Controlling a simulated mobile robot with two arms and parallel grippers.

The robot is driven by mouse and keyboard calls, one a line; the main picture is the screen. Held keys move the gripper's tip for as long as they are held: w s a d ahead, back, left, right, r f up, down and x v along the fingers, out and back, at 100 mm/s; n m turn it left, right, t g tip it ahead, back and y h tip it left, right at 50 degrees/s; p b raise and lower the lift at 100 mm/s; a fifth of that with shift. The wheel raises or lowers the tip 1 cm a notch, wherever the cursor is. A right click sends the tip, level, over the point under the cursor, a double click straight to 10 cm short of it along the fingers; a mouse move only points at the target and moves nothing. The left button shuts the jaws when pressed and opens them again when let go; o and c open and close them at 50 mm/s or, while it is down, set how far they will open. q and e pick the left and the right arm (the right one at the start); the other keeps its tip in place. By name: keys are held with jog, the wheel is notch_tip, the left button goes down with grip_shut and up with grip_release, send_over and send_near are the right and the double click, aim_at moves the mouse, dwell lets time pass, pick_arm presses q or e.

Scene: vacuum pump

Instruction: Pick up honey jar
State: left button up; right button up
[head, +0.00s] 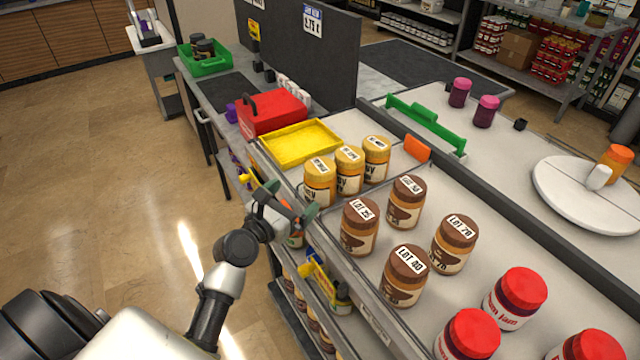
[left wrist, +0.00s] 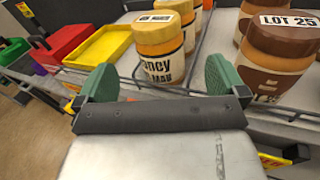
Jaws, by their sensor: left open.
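Several honey jars with yellow lids and white labels stand upright in a group on the shelf beside the yellow tray. The nearest honey jar (head: 319,182) is at the front edge of the shelf. In the left wrist view this honey jar (left wrist: 160,50) stands ahead of and between the two green fingertips, apart from the palm. My left gripper (head: 291,200) is open and empty, just in front of and below that jar, at the shelf's front rail; it also shows in the left wrist view (left wrist: 161,82). My right gripper is not in view.
Brown-lidded jars (head: 360,226) stand close to the right of the honey jars. A yellow tray (head: 301,142) and a red toolbox (head: 272,113) lie behind to the left. A wire rail (left wrist: 215,91) runs along the shelf front. Red-lidded jars (head: 515,297) stand farther right.

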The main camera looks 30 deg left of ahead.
aim_at(319, 171)
pick_arm(q)
jog(key=shift+n+t+y, duration=0.3)
jog(key=shift+n, duration=0.4)
jog(key=w, duration=0.5)
jog(key=shift+w+r+p, duration=0.15)
jog(key=shift+r+p, duration=0.15)
jog(key=shift+p, duration=0.1)
jog(key=shift+w+d+f, duration=0.15)
jog(key=shift+w, duration=0.8)
jog(key=shift+w+d+f, duration=0.15)
jog(key=shift+w+d, duration=0.05)
jog(key=shift+w, duration=0.8)
jog(key=shift+w+d+f, duration=0.15)
jog(key=shift+w, duration=0.8)
jog(key=shift+s+r, duration=0.1)
jog(key=shift+c, duration=0.8)
jog(key=c, duration=0.9)
jog(key=shift+r, duration=0.1)
